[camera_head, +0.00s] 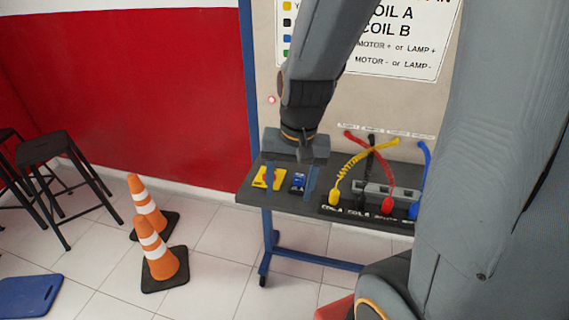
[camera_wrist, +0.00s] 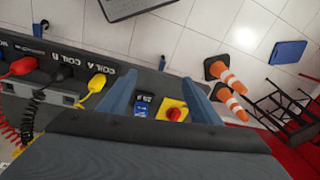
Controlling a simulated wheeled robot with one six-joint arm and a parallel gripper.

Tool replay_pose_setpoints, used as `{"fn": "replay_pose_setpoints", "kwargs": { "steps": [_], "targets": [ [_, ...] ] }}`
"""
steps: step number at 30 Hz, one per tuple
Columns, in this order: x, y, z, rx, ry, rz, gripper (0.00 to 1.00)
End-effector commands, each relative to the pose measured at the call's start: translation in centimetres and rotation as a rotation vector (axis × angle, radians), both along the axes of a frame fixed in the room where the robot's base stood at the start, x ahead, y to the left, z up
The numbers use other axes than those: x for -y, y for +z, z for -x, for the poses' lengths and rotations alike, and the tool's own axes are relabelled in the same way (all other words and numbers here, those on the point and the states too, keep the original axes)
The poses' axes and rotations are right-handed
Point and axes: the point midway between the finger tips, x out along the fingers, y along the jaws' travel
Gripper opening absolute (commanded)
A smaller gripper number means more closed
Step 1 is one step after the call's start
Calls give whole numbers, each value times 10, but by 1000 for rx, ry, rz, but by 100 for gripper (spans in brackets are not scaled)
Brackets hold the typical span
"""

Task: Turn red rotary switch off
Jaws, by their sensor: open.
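The red rotary switch (camera_wrist: 174,113) is a red knob on a yellow plate, set on a dark grey panel shelf. In the head view the switch (camera_head: 268,177) sits near the shelf's left end, partly behind a finger of my gripper. My gripper (camera_head: 290,178) is above the shelf with its fingers pointing down. In the wrist view my gripper (camera_wrist: 160,98) is open, with its two blue-grey fingers well apart. The red switch and a blue switch (camera_wrist: 143,105) both show between them. The red switch is nearer the right finger. I see no contact with the knob.
Yellow, black, red and blue plugs with coiled cables (camera_head: 375,165) stand on the shelf's right part. A labelled panel (camera_head: 385,120) rises behind. Two orange cones (camera_head: 160,255) and dark stools (camera_head: 45,150) stand on the floor at left.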

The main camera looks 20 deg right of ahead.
Motion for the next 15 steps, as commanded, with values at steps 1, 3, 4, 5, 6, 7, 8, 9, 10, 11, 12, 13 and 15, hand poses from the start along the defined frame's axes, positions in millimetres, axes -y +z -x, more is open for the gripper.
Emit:
{"fn": "replay_pose_setpoints", "kwargs": {
  "steps": [1,3,4,5,6,7,8,9,10,11,12,13,15],
  "targets": [
    [3,1,-12,-11,-164,-40,58],
    [6,4,-30,-31,-425,-109,58],
    [8,5,-37,-43,-539,-140,58],
    [9,7,-45,-53,-650,-171,58],
    [12,8,-55,-71,-794,-211,58],
    [13,10,-63,-84,-897,-241,58],
    [15,11,-70,-97,-997,-271,58],
    [17,13,-80,-118,-1121,-308,58],
    [19,15,-86,-132,-1206,-334,58],
    [21,16,-93,-145,-1287,-360,58],
    [23,18,-100,-165,-1381,-390,58],
    [24,19,-105,-179,-1445,-411,58],
    [27,22,-114,-205,-1563,-449,58]
  ]
}}
